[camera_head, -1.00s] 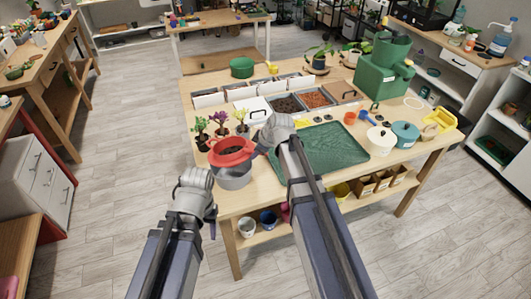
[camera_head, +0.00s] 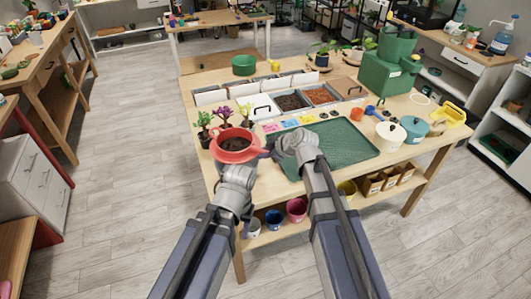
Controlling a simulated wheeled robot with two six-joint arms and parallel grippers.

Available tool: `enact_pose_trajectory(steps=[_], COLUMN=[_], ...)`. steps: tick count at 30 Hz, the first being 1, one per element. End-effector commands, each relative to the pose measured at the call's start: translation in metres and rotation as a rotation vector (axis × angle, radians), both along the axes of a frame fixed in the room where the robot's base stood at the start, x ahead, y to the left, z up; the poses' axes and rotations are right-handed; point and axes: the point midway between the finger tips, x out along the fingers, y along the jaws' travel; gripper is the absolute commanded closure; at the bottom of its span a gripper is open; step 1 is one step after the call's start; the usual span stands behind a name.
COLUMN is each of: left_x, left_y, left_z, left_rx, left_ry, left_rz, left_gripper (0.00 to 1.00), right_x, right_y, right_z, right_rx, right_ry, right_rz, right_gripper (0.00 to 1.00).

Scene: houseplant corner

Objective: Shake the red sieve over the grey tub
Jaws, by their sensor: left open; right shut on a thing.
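The red sieve (camera_head: 236,157) is at the front left of the table, with dark soil inside. My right gripper (camera_head: 270,153) is at its right side, shut on it; the fingertips are hard to make out. My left gripper (camera_head: 239,172) is open and empty just in front of and below the sieve. The grey tub is not clearly visible now; the sieve and my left gripper cover the place where it showed before.
Small potted plants (camera_head: 224,116) stand right behind the sieve. A green tray (camera_head: 345,140) lies to the right. Bins of dark soil (camera_head: 291,102) and reddish grains (camera_head: 320,96) are farther back. A white pot (camera_head: 389,137) and a teal pot (camera_head: 414,129) stand at the right.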

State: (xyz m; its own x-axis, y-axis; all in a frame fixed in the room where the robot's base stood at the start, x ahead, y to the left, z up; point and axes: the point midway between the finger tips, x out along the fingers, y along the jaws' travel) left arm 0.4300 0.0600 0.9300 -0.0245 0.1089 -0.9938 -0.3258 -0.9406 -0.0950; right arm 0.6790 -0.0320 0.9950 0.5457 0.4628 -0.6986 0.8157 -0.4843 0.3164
Motion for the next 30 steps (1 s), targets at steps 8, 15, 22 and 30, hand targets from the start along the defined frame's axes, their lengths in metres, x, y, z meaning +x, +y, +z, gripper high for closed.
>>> enact_pose_trajectory(steps=[8, 15, 22, 30], left_x=[0.000, 0.000, 0.000, 0.000], left_y=[0.000, 0.000, 0.000, 0.000], left_z=[-0.010, -0.019, -0.028, -0.032], left_rx=[0.000, 0.000, 0.000, 0.000], left_ry=[0.000, 0.000, 0.000, 0.000], left_rz=[0.000, 0.000, 0.000, 0.000], left_gripper=[0.48, 0.48, 0.48, 0.48], right_x=[0.000, 0.000, 0.000, 0.000], right_y=[0.000, 0.000, 0.000, 0.000], right_z=[-0.010, -0.019, -0.028, -0.032], right_rx=[0.000, 0.000, 0.000, 0.001], right_ry=[0.000, 0.000, 0.000, 0.000], right_rz=[-0.001, -0.001, -0.001, -0.001], right_gripper=[1.00, 1.00, 1.00, 1.00])
